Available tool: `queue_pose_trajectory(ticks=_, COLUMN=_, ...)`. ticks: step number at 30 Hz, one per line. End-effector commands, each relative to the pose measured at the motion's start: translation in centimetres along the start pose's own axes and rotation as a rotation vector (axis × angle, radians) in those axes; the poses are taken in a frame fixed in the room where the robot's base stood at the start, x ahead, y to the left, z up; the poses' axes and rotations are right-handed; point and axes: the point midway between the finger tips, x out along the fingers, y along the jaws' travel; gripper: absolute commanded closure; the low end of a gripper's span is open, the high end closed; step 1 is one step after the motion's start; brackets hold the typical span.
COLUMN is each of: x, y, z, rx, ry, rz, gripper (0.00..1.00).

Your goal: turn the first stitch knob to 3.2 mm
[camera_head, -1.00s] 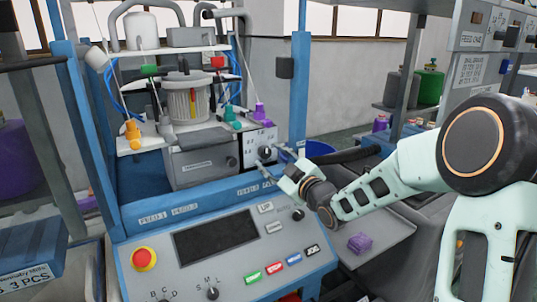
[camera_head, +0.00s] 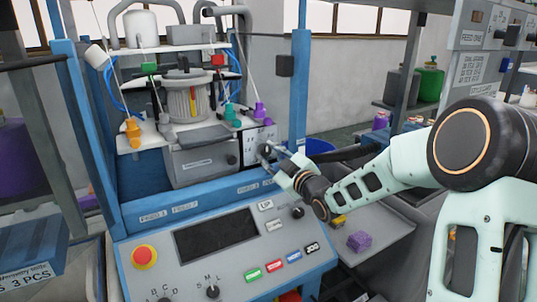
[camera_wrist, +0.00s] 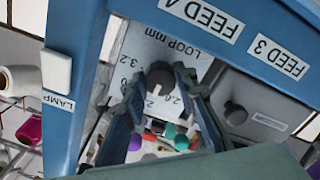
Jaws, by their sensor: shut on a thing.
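The stitch knob (camera_wrist: 160,76) is dark grey and round, with a pale pointer line toward the bottom of the wrist view. It sits on a white dial plate (camera_wrist: 188,48) marked "LOOP mm", with 3.2 on the left and 2.6 at the lower right. My gripper (camera_wrist: 158,84) is shut on the knob, one finger at each side. In the head view my gripper (camera_head: 268,159) reaches the white dial plate (camera_head: 250,142) from the lower right; its fingers partly cover the knob there.
A second grey knob (camera_wrist: 235,112) stands close to my right finger in the wrist view. A blue frame with FEED labels (camera_wrist: 230,25) borders the dial. Below the machine is a control panel (camera_head: 225,250) with a red button (camera_head: 144,257). A purple block (camera_head: 359,241) lies on the side shelf.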

Motion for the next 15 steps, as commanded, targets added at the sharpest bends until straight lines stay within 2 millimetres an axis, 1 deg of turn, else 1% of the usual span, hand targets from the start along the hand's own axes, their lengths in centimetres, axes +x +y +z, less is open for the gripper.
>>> queue_pose_trajectory(ticks=8, x=-0.02, y=-0.03, z=0.08, rx=0.07, ry=-0.001, rz=0.0, gripper=0.98)
queue_pose_trajectory(ticks=15, x=-0.02, y=-0.09, z=0.11, rx=0.241, ry=-0.001, rz=0.0, gripper=0.98)
